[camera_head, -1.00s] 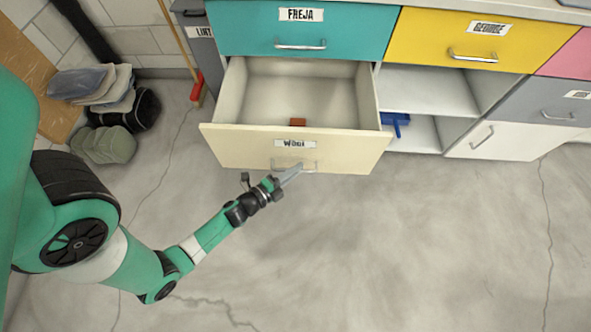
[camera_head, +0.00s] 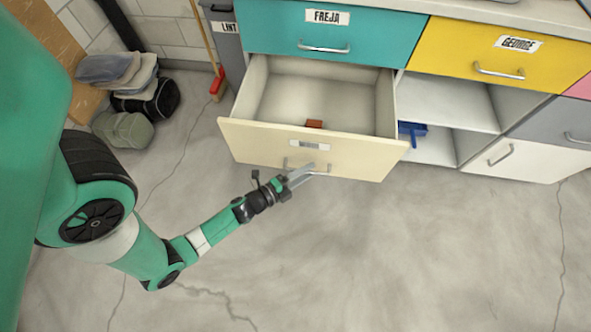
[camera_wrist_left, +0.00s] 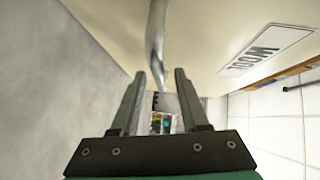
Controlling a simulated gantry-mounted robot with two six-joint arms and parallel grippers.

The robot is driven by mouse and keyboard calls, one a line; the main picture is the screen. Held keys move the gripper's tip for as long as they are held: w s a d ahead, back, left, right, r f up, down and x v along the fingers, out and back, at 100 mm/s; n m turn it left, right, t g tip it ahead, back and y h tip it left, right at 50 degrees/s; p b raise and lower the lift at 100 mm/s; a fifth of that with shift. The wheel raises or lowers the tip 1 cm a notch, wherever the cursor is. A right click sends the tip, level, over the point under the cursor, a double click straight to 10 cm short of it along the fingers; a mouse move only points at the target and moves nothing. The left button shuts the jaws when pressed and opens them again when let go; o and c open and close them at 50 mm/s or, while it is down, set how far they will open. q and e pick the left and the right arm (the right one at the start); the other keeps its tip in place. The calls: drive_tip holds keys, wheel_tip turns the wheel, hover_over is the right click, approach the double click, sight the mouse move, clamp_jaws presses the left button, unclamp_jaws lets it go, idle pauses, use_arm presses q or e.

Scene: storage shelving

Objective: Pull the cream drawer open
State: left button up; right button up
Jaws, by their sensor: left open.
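The cream drawer (camera_head: 250,143) stands pulled out from the cabinet, its inside in plain view from above in the head view. Its metal bar handle (camera_head: 320,171) is on the lower part of the front, below a white label (camera_head: 311,145). My left gripper (camera_head: 300,174) is at the handle. In the left wrist view the open fingers (camera_wrist_left: 160,98) stand on either side of the handle's bent end (camera_wrist_left: 155,45), with a gap to each finger. The drawer front (camera_wrist_left: 210,40) shows there too. My right gripper is not in view.
A small reddish-brown block (camera_head: 314,124) lies in the drawer. A teal drawer (camera_head: 375,40) is above, a yellow drawer (camera_head: 545,57) to its right. An open shelf (camera_head: 450,100) holds a blue object (camera_head: 412,130). A broom (camera_head: 217,82) stands left. The floor in front is clear.

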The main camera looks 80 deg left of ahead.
use_arm(q)
drive_tip(key=p+v, duration=0.5)
drive_tip(key=v, duration=0.6)
idle(0.3)
